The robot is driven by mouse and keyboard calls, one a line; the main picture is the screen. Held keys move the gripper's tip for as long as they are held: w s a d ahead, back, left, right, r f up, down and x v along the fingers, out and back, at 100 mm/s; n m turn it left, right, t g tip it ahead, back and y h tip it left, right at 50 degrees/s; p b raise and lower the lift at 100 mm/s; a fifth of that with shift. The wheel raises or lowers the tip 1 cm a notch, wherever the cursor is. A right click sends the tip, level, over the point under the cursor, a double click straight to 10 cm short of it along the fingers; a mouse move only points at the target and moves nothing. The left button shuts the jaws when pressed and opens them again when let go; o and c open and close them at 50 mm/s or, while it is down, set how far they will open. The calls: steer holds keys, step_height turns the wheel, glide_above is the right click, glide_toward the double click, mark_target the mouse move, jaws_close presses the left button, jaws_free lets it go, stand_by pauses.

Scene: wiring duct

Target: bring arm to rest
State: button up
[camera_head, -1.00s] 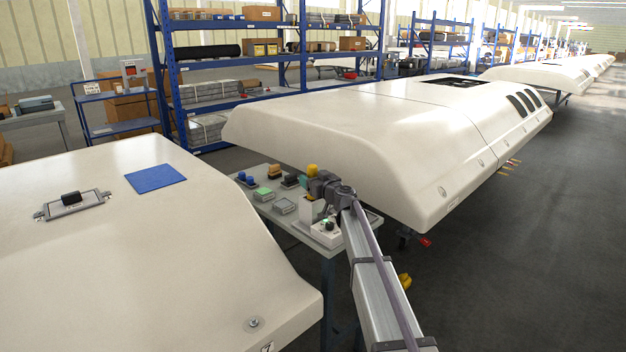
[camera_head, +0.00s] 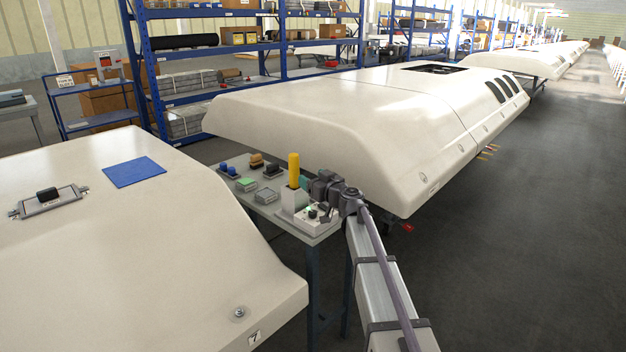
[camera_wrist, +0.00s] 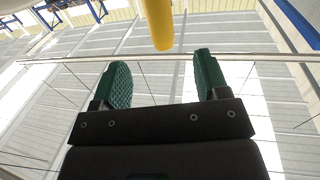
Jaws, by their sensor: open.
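My gripper (camera_wrist: 162,62) is open, with nothing between its two green fingers in the wrist view. In the head view my gripper (camera_head: 305,183) is small and partly hidden, at the end of my arm above the right part of the small table (camera_head: 318,229). A yellow cylindrical piece (camera_head: 294,168) stands upright at a white block (camera_head: 294,199), just left of the gripper. It also shows in the wrist view (camera_wrist: 158,22), beyond the fingertips and apart from them.
The table also carries a grey-white box with a black knob (camera_head: 312,213) and several small coloured blocks. A large white shell (camera_head: 330,115) stands close behind; another (camera_head: 150,230) with a blue mat (camera_head: 134,171) is at left. Open floor (camera_head: 520,240) lies to the right.

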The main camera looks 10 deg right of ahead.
steer(key=s+a+f+m+g+p, duration=0.1)
steer(key=s+a+f+g, duration=0.2)
steer(key=s, duration=0.5)
steer(key=s+a+f+m+g+p, duration=0.1)
steer(key=s+a+f+g+p, duration=0.15)
steer(key=s+g, duration=0.35)
steer(key=s+a+f+m+g+p, duration=0.1)
steer(key=s+a+f+g, duration=0.15)
steer(key=s, duration=0.65)
steer(key=s+d+r+g+h+p, duration=0.1)
steer(key=s+d+g+h+p, duration=0.1)
steer(key=s, duration=0.7)
steer(key=s+d+r+m+g+h+p, duration=0.1)
steer(key=s+g+h+p, duration=0.2)
steer(key=s, duration=0.6)
steer(key=shift+d+m+h+p, duration=0.35)
steer(key=shift+h+p, duration=0.5)
steer(key=shift+h, duration=0.15)
